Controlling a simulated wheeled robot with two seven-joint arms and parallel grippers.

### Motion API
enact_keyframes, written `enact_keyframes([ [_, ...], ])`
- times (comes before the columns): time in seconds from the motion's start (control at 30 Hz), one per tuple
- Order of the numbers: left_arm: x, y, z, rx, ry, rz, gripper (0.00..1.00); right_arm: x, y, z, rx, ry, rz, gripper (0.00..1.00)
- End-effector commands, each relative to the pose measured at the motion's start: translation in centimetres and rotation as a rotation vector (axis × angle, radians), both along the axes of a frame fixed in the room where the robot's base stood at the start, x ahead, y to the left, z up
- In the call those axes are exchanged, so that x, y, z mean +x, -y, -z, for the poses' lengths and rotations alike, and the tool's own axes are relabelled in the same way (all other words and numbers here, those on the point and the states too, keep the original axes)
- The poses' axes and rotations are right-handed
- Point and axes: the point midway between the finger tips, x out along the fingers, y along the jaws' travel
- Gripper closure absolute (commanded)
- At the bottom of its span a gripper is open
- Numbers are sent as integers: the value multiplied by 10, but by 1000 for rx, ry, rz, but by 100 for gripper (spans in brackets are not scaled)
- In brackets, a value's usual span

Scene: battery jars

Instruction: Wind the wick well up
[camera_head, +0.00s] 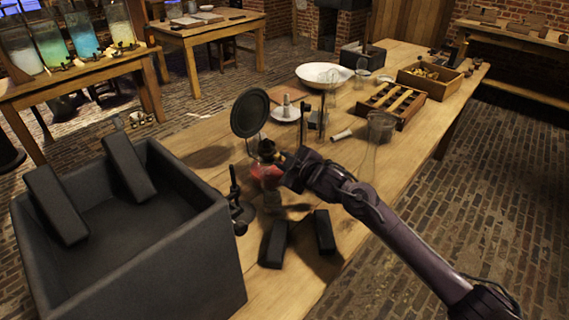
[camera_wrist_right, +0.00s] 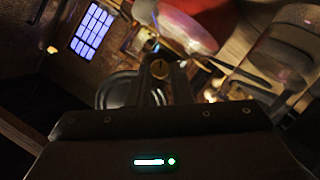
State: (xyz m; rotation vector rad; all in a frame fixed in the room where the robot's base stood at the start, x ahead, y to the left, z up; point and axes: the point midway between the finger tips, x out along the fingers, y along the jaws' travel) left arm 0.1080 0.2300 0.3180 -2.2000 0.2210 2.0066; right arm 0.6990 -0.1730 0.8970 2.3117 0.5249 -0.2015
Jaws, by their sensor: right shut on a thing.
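An oil lamp with a red font (camera_head: 266,175) stands on the wooden table, right of the large dark box. Its dark burner (camera_head: 267,148) sits on top. The wick itself is too small to make out. My right gripper (camera_head: 279,158) reaches in from the right and touches the lamp at burner height. In the right wrist view the red font (camera_wrist_right: 188,28) shows beyond the fingers. A small round brass-coloured knob (camera_wrist_right: 160,68) sits between the fingertips, and the gripper appears shut on it. My left gripper is not in view.
A round dark disc (camera_head: 250,112) on a stand is just behind the lamp. Two dark blocks (camera_head: 274,243) lie in front of it. The dark open box (camera_head: 190,248) fills the near left. A glass beaker (camera_head: 381,127) stands to the right; a white bowl (camera_head: 324,74) is farther back.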

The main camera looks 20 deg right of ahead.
Motion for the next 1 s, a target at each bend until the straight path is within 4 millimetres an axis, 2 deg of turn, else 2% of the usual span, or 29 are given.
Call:
enact_keyframes([
  [0.47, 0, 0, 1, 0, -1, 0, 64, 0, 0, 1, -13, 7, -1, 100],
  [0.5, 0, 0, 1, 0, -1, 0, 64, 0, 0, 1, -13, 7, -1, 78],
  [0.63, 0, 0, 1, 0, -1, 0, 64, 0, 0, 1, -12, 6, 0, 61],
  [0.67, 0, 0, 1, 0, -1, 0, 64, 0, 0, 1, -12, 6, 0, 59],
  [1.0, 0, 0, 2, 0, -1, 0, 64, -4, 2, 0, -12, 6, 0, 59],
])
